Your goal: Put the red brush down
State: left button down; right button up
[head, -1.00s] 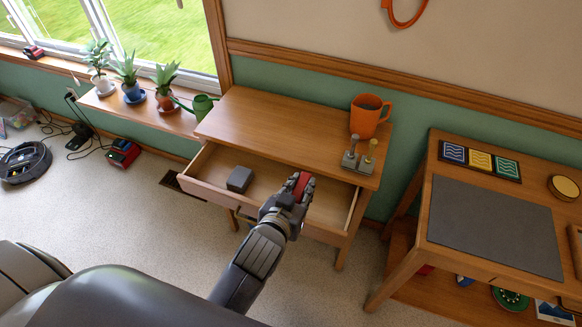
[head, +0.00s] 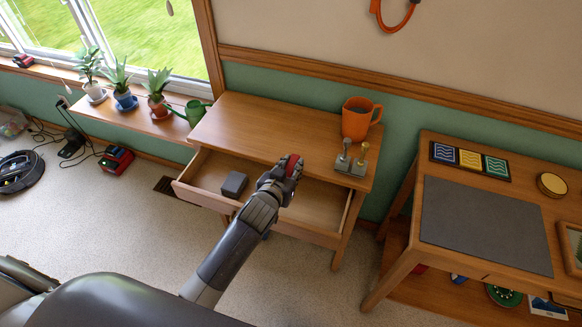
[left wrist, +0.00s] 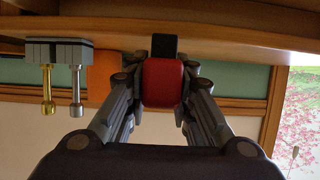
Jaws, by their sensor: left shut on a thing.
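The red brush (head: 292,164) is gripped by my left gripper (head: 287,170), close to the front edge of the wooden table (head: 260,125) in the head view. The fingers cover most of it there. In the left wrist view, the red body of the brush (left wrist: 163,82) sits between the two fingers, with a black part (left wrist: 164,46) against or near the wood surface at the top of that picture. I cannot tell if it touches the wood. My right gripper is not in view.
The table's drawer (head: 203,195) is pulled open and holds a dark grey block (head: 234,184). An orange mug (head: 356,121) and a small stand with metal posts (head: 350,160) are at the table's right end. The middle of the tabletop is clear.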

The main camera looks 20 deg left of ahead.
pick_arm(q)
jog(key=shift+f+b, duration=0.35)
jog(key=shift+f, duration=0.25)
jog(key=c, duration=1.4)
grip_release()
jog(key=shift+o, duration=0.2)
